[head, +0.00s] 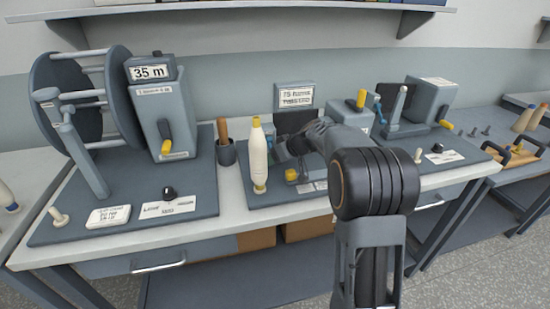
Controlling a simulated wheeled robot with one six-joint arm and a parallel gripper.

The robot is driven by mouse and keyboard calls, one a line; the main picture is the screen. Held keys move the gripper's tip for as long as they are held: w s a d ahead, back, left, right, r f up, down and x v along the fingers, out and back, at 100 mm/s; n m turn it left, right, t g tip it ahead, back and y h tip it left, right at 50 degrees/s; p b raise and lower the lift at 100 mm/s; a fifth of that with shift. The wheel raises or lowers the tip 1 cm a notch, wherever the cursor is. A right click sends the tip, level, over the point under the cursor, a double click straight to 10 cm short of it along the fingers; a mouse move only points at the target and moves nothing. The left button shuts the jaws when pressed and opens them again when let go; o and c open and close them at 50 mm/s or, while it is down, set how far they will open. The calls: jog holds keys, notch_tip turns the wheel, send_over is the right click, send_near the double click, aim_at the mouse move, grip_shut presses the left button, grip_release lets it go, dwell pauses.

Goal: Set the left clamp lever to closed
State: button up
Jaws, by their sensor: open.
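Several yellow-tipped levers are in the head view, and I cannot tell for sure which is the left clamp lever. One lever (166,144) hangs down on the front of the grey counter box at the left. Another yellow piece (361,98) stands up on the middle unit, behind my arm. A third yellow grip (446,124) is on the right machine. Small yellow parts (518,147) show on a tray at the far right. My gripper (284,147) is open above the middle board, just right of a white bobbin; my arm partly hides its surroundings. It touches no lever that I can see.
The white yarn bobbin (258,162) stands upright on the middle board (270,195). A dark cup (226,153) with a brown handle is left of it. A large reel (78,100) stands at the left. A shelf (230,13) runs above. The bench's front strip is clear.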

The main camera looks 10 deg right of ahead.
jog(key=shift+c, duration=0.3)
grip_shut()
dwell(0.4)
